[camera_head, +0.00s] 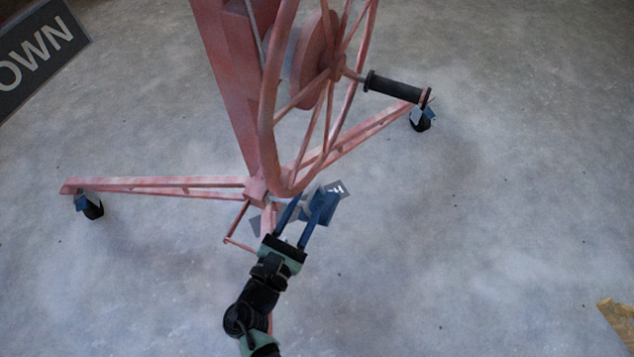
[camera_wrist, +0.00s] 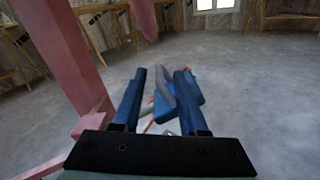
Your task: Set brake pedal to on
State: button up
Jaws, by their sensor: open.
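The brake pedal (camera_head: 328,204) is a blue piece low at the foot of the pink panel lift (camera_head: 225,85). In the wrist view the blue pedal (camera_wrist: 190,86) shows with a grey bar beside it, just beyond my fingers. A grey label plate (camera_head: 336,189) with white lettering sits by the pedal; the lettering is too small to read surely. My gripper (camera_head: 306,199) is open, its two blue fingers pointing at the pedal. It also shows in the wrist view (camera_wrist: 160,72), with no held object between the fingers. Whether a finger touches the pedal, I cannot tell.
The lift's large pink wheel (camera_head: 267,100) and black crank handle (camera_head: 397,87) stand above the pedal. Its legs end in casters (camera_head: 92,206) with blue tabs. A dark sign (camera_head: 40,48) reading "OWN" is at upper left.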

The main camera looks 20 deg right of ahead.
aim_at(315, 186)
jog(key=b+x, duration=0.1)
jog(key=x, duration=0.5)
jog(key=shift+a, duration=0.1)
grip_shut()
